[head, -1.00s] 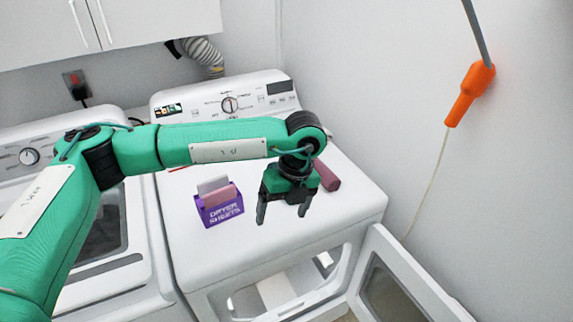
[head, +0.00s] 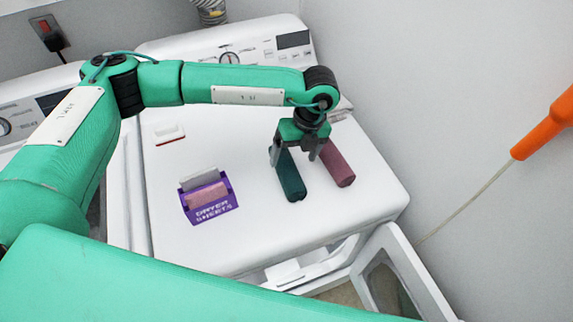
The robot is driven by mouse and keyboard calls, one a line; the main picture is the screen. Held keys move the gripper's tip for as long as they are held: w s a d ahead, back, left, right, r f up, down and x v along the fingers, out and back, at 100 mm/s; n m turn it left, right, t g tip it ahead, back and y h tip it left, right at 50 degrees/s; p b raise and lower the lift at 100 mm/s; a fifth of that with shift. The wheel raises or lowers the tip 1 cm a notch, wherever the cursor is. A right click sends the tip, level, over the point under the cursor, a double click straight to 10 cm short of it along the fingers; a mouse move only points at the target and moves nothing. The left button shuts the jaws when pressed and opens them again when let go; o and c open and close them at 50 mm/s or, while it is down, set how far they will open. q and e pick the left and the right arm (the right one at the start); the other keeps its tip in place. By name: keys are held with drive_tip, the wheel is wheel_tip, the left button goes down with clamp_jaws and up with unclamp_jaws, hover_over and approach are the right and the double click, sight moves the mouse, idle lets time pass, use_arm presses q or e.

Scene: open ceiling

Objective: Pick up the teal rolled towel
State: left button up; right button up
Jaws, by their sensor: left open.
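The teal rolled towel (head: 291,182) lies on top of the white dryer (head: 250,240), its long side running away from me. My left gripper (head: 295,160) is open and points down over the far part of the towel. One finger shows at the towel's left edge and the other at its right, and the gripper body hides the towel's far end. I cannot tell whether the fingers touch it. A mauve rolled towel (head: 338,166) lies just right of the teal one. My right gripper is not in view.
A purple dryer sheets box (head: 211,205) stands left of the towels. A small white and red item (head: 170,134) lies farther back. The dryer's open door (head: 390,275) hangs below its front edge. An orange object (head: 545,125) is at the right wall.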

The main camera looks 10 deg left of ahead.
sight(290, 169)
use_arm(q)
drive_tip(key=shift+p+x, duration=0.3)
drive_tip(key=shift+x, duration=0.9)
drive_tip(key=shift+w+f, duration=0.2)
drive_tip(key=shift+f, duration=0.05)
drive_tip(key=p+x, duration=0.1)
drive_tip(key=x, duration=0.1)
drive_tip(key=p+x, duration=0.1)
drive_tip(key=p, duration=0.1)
drive_tip(key=shift+w+f, duration=0.15)
drive_tip(key=shift+f, duration=0.3)
drive_tip(key=shift+a+f, duration=0.15)
drive_tip(key=shift+f, duration=0.3)
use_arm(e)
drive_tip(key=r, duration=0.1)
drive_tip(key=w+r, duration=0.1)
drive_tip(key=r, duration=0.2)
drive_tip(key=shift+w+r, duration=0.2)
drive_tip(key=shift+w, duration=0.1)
use_arm(q)
drive_tip(key=c, duration=1.1)
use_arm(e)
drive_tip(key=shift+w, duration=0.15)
